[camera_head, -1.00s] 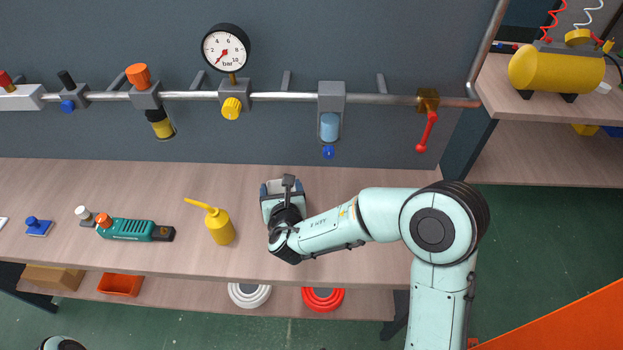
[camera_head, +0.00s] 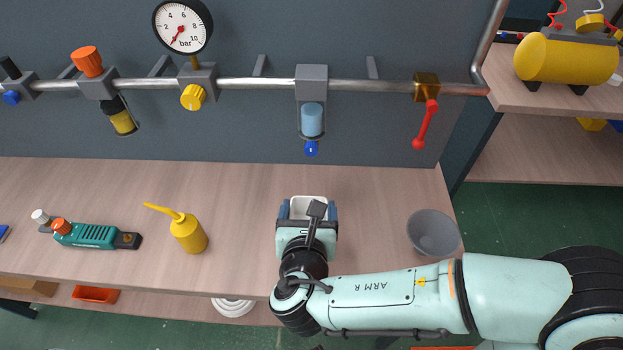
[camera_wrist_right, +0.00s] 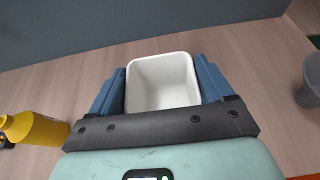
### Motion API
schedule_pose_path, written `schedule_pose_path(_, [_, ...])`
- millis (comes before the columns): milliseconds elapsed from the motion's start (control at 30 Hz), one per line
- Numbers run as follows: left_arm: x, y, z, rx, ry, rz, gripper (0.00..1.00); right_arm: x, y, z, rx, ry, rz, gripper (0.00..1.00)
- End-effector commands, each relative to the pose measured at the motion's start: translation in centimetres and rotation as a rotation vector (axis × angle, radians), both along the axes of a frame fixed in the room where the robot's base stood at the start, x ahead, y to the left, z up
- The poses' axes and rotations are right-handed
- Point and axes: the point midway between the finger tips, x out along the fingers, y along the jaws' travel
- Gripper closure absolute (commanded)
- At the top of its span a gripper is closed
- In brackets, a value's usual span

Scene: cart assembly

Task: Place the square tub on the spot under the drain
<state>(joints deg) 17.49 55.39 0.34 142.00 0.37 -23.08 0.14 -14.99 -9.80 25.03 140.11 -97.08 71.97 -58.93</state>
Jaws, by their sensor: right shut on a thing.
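The square tub (camera_head: 309,201) is white, open at the top and empty. My right gripper (camera_head: 308,211) is shut on it, with a blue finger on each of two opposite sides. In the right wrist view the tub (camera_wrist_right: 163,82) sits upright between the fingers. The drain (camera_head: 311,148) is the blue tap under the light-blue filter bowl (camera_head: 312,119) on the pipe. In the head view the tub appears just below the drain. I cannot tell whether its base touches the bench, and no marked spot shows. My left gripper is not in view.
A grey round bowl (camera_head: 434,232) stands on the bench (camera_head: 240,210) to the right, beside my right forearm. A yellow oil can (camera_head: 187,234) and a green tool (camera_head: 92,236) are to the left. A red valve lever (camera_head: 426,124) hangs from the pipe at right.

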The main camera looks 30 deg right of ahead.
Motion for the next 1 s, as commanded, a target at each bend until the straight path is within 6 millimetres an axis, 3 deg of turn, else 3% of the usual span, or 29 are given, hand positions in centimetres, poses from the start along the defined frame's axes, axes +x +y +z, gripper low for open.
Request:
schedule_pose_path(300, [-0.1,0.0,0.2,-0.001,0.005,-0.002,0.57,7.5,-4.7,-0.1,-0.001,0.002,-0.005,0.54])
schedule_pose_path(567, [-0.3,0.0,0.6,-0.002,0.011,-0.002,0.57,12.4,-7.6,0.0,-0.002,0.001,0.000,0.54])
schedule_pose_path(833, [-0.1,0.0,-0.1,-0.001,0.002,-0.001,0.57,12.3,-7.5,-2.9,-0.003,0.004,0.003,0.54])
schedule_pose_path(1000, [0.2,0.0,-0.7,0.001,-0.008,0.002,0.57,12.2,-7.5,-5.9,-0.002,0.006,0.002,0.54])
